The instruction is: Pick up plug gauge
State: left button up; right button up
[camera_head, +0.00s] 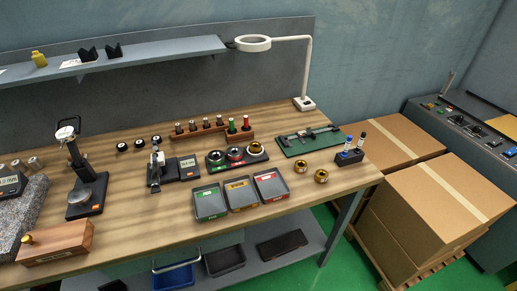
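A wooden rack (205,134) stands toward the back of the workbench. Several upright cylindrical pieces with pale tops stand in its left part. A green-handled piece (231,125) and a red-handled piece (246,123) stand upright at its right end. These look like plug gauges; I cannot tell which one the task names. Neither of my grippers shows in the head view.
Three bins (210,216) lie in front of a dark holder with ring-shaped pieces (235,154). Two loose brass rings (321,176) lie to the right. A ring lamp (254,43) overhangs the back. Cardboard boxes (445,205) stand right of the bench.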

aim_at(246, 128)
jog(key=u, duration=0.55)
jog(key=k, duration=1.35)
jog(key=z, duration=0.15)
jog(key=i, duration=0.65)
jog(key=z, duration=1.05)
jog(key=i, duration=0.8)
